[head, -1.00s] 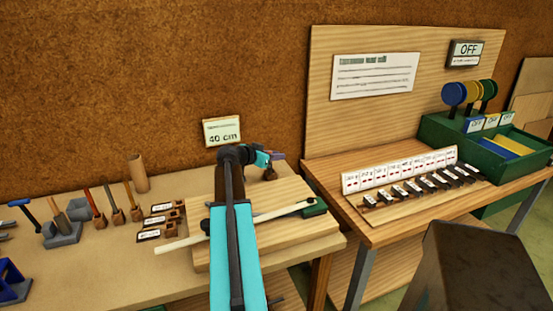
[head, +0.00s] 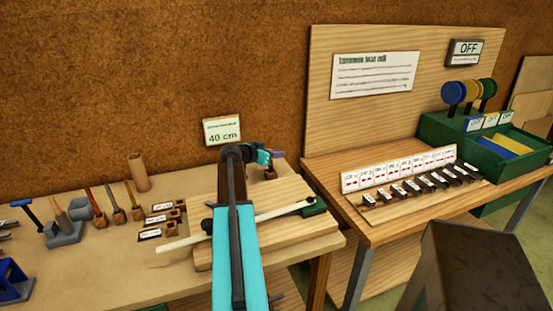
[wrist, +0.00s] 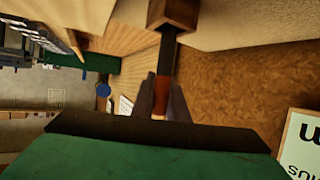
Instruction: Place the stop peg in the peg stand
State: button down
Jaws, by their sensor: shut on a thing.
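My gripper (head: 276,154) is over the back right part of the wooden board on the left bench. In the wrist view its two grey fingers (wrist: 162,100) are shut on the stop peg (wrist: 162,88), which has a red-orange grip and a dark shaft. The shaft runs to a small brown wooden block (wrist: 176,14), which looks like the peg stand; it also shows just below my gripper in the head view (head: 270,174). The shaft end meets the block's face, but I cannot tell how deep it sits. The peg itself is hidden in the head view.
A pale strip (head: 186,242) lies across the wooden board (head: 300,238), with a green block (head: 315,206) at its right end. Tools in small stands and labelled wooden blocks are to the left. A "40 cm" sign (head: 222,131) is on the wall behind. The right bench holds labelled pieces.

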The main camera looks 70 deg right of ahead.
jog(key=shift+f+p, duration=0.3)
jog(key=shift+f, duration=0.85)
jog(key=shift+f, duration=0.15)
jog(key=c, duration=1.7)
grip_release()
jog(key=shift+c, duration=0.2)
jog(key=b+v, duration=0.2)
jog(key=v, duration=1)
